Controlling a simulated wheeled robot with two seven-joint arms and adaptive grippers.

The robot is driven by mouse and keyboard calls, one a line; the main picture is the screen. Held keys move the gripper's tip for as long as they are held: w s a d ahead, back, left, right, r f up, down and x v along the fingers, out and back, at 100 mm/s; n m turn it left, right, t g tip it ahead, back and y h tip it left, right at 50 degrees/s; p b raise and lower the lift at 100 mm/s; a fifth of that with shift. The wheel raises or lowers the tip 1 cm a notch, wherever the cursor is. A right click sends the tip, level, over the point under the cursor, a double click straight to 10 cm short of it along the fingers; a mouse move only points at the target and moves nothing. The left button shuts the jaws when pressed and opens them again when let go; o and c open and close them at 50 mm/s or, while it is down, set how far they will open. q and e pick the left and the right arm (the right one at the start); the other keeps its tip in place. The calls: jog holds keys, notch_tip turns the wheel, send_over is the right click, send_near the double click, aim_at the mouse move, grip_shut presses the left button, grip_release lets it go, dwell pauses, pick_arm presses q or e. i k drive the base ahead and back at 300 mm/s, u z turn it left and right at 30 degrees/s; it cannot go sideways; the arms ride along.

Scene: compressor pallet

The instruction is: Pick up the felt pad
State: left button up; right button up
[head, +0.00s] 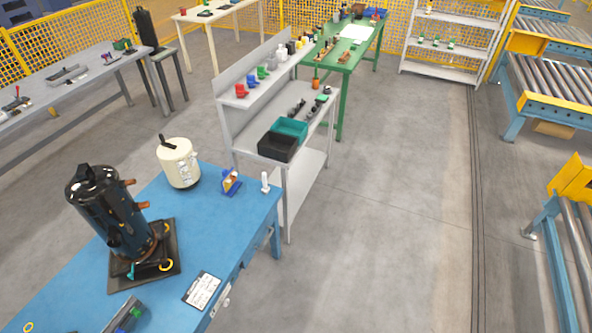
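I cannot make out a felt pad for certain in the head view; many small items here are too small to tell. The nearest bench is a blue-topped table (215,226) at the lower left. A black compressor (108,212) stands upright on a dark square pallet (121,284) on it, with yellow rings and a teal piece near its foot. Neither of my grippers is in view.
A cream canister (178,163), a blue holder (231,182), a small white object (265,182) and a printed card (202,290) are on the blue table. A grey shelved bench (256,133) holds bins. Open floor (390,230) lies right, before roller conveyors (550,85).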

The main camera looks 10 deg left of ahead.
aim_at(265, 189)
jog(key=u, duration=0.05)
jog(key=i, duration=0.95)
jog(key=u, duration=0.25)
